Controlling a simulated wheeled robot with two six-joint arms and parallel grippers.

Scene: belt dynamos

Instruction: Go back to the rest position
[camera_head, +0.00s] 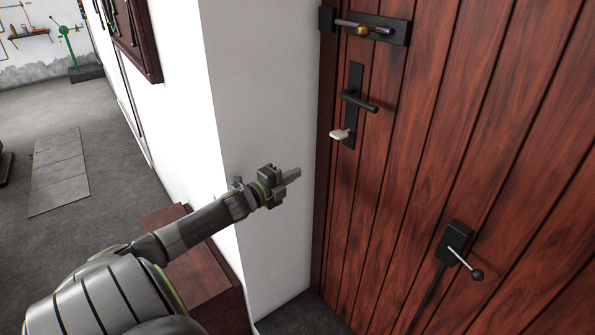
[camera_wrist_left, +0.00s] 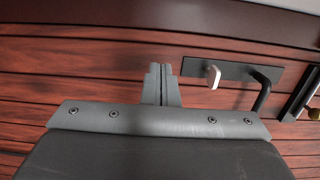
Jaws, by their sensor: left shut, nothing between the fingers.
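My left gripper (camera_head: 291,175) reaches in from the lower left in the head view and is shut and empty. It is in front of the white wall, left of the wooden door (camera_head: 400,130), and touches nothing that I can see. In the left wrist view its closed fingers (camera_wrist_left: 161,84) point toward the reddish door planks (camera_wrist_left: 70,75). My right gripper is not in view.
The door carries a bolt with a brass knob (camera_head: 363,29), a black lever handle (camera_head: 359,102), a white key or tab (camera_head: 342,134) and a lower lever (camera_head: 465,260). A dark red wooden cabinet (camera_head: 200,282) stands below my left arm. Open grey floor (camera_head: 115,200) lies left.

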